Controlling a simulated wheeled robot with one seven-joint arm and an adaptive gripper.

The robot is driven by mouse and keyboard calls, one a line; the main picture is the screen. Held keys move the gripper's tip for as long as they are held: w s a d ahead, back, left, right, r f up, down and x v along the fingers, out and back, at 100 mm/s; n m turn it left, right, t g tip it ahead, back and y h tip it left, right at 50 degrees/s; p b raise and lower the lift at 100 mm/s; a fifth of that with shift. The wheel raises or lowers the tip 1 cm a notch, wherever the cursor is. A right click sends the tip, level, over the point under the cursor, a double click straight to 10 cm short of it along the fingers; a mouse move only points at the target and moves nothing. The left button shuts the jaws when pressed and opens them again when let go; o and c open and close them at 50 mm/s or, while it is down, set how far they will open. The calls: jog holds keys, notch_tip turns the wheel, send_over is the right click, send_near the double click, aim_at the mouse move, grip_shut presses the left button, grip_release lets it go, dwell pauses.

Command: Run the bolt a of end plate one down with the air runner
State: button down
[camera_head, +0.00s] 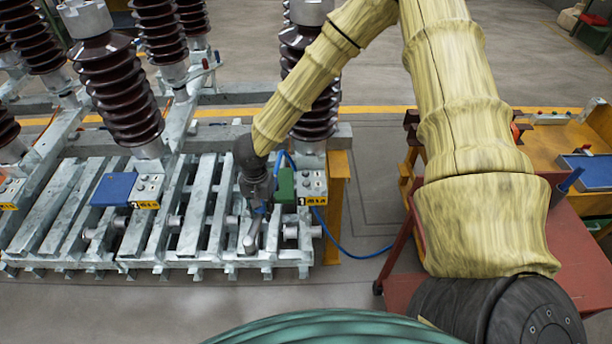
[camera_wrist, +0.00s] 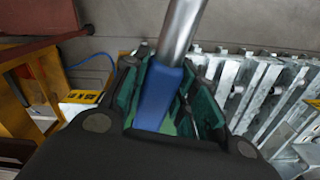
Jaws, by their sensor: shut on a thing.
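My gripper (camera_head: 258,198) is shut on the blue grip (camera_wrist: 158,92) of the air runner. The runner's bare metal body (camera_wrist: 181,32) sticks out past the green-lined fingers in the wrist view, and its silver end (camera_head: 250,240) shows low over the galvanized frame in the head view. End plate one (camera_head: 311,183), a grey plate with a yellow tag marked 1 (camera_head: 312,201), stands just right of my gripper, under a brown insulator. Small bolt heads show on it, but I cannot tell which is bolt a. The runner appears apart from the plate.
A green block (camera_head: 285,186) sits between my gripper and end plate one. A blue hose (camera_head: 345,252) loops down to the floor on the right. Another plate (camera_head: 147,187) with a blue box (camera_head: 114,189) stands left. A red cart (camera_head: 570,250) and yellow bench (camera_head: 545,150) are right.

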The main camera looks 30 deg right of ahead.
jog(key=m, duration=0.1)
jog(key=d+m, duration=0.1)
jog(key=m, duration=0.1)
jog(key=d+m, duration=0.1)
jog(key=shift+d+r+m+p, duration=0.1)
jog(key=shift+r+m+p, duration=0.2)
jog(key=shift+p, duration=0.1)
jog(key=d+r+m+p, duration=0.1)
jog(key=d+m, duration=0.5)
jog(key=m, duration=0.8)
jog(key=d+r+m+p, duration=0.1)
jog(key=d+m+p, duration=0.2)
jog(key=d+m, duration=0.4)
jog(key=m, duration=0.7)
jog(key=shift+d+r+m, duration=0.15)
jog(key=shift+r+m, duration=0.15)
jog(key=shift+r, duration=0.1)
jog(key=shift+f+b, duration=1.15)
jog(key=shift+f, duration=0.6)
